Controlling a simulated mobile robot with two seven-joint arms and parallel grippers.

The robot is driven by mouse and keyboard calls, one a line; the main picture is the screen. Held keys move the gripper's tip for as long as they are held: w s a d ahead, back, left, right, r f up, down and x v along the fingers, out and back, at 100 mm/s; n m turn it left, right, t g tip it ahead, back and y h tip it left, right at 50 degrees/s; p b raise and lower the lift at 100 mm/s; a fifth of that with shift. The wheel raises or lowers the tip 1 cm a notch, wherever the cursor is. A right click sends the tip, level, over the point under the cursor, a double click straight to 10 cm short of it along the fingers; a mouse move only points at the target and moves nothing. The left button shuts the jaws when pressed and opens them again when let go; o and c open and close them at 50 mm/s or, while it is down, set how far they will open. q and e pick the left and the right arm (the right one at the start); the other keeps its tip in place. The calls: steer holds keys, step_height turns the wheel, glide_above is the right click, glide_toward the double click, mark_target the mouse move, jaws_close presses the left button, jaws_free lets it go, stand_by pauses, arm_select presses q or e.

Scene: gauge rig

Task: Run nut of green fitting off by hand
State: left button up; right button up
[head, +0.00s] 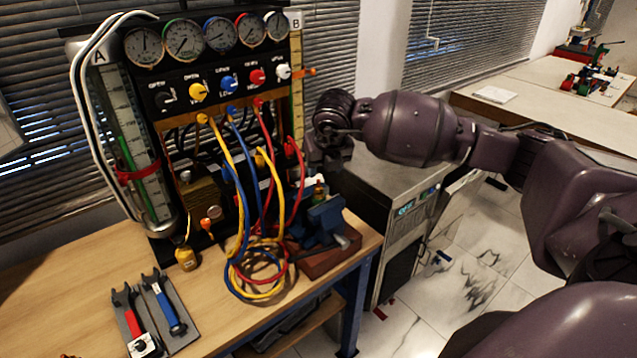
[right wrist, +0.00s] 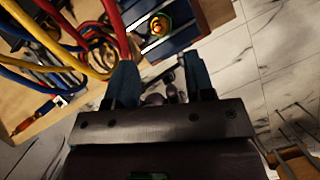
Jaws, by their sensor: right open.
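The green fitting (right wrist: 157,24) shows in the right wrist view as a brass-coloured nut with a green ring, seen nearly end-on. It sits at the blue vise (right wrist: 178,40). In the head view the fitting (head: 319,188) is small and stands at the vise (head: 326,215) on the bench's right end. My right gripper (right wrist: 160,72) is open, its two fingers apart with nothing seen gripped between them. The fitting lies beyond the fingertips, towards the top of the wrist view. In the head view my right gripper (head: 319,168) is dark and hard to make out, just above the fitting. My left gripper is not in view.
Red, yellow and blue hoses (head: 262,270) hang from the gauge panel (head: 215,75) and coil beside the vise, close to my right gripper. A red-handled spanner (head: 134,322) and a blue-handled spanner (head: 167,305) lie at the bench front. The bench's left part (head: 60,290) is clear.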

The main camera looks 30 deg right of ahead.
mark_target(319, 185)
steer(key=x, duration=0.7)
steer(key=shift+w+f+p, duration=0.1)
steer(key=shift+f+p, duration=0.25)
steer(key=shift+f, duration=0.05)
steer(key=shift+c, duration=0.3)
